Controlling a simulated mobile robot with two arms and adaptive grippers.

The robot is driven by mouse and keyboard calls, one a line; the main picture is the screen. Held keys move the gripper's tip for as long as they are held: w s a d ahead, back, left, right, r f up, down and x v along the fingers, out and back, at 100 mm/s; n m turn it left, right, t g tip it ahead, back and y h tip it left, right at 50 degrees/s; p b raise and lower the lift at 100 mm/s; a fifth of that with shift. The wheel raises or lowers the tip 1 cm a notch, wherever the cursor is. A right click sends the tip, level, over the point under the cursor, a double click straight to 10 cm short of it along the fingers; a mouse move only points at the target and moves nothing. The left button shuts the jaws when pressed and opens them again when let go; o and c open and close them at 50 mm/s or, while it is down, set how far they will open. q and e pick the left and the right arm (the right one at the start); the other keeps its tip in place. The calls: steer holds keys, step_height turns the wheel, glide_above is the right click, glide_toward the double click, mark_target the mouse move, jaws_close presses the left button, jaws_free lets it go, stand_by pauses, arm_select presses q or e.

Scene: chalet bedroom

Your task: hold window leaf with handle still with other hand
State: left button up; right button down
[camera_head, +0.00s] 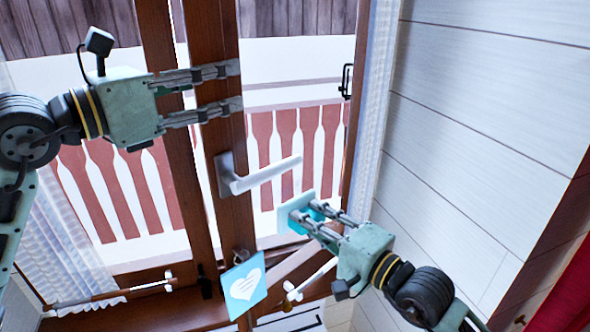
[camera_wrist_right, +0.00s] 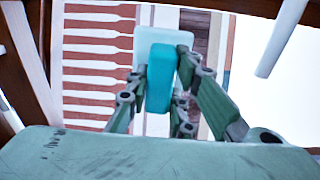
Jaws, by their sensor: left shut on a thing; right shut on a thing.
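The window leaf (camera_head: 232,215) has a brown wooden frame and stands ajar. Its silver-white lever handle (camera_head: 265,175) sits on the frame and points right. My left gripper (camera_head: 236,87) is shut on the leaf's frame above the handle, its two fingers lying across the wood. My right gripper (camera_head: 304,212) is below and right of the handle, apart from it. It is shut on a teal block with a white plate (camera_head: 287,212). The teal block also shows between the fingers in the right wrist view (camera_wrist_right: 161,78). The handle's pale end (camera_wrist_right: 282,38) appears at upper right there.
A blue tag with a white heart (camera_head: 243,287) hangs below the handle. A white-panelled wall (camera_head: 480,120) is at right, with a sheer curtain (camera_head: 376,110) beside the window. Red balcony slats (camera_head: 290,145) show outside. A red cloth (camera_head: 570,285) is at lower right.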

steer(key=shift+w+a, duration=0.25)
stand_by(0.4)
steer(key=shift+w+a, duration=0.15)
steer(key=shift+a, duration=0.05)
steer(key=shift+w+a, duration=0.15)
stand_by(0.4)
steer(key=shift+w+a, duration=0.2)
steer(key=shift+w+a, duration=0.1)
steer(key=shift+a, duration=0.05)
stand_by(0.4)
steer(key=shift+w+a, duration=0.2)
steer(key=shift+w+a, duration=0.1)
stand_by(0.5)
steer(key=shift+w+a, duration=0.25)
steer(key=shift+w+a, duration=0.4)
steer(key=shift+a, duration=0.05)
stand_by(0.8)
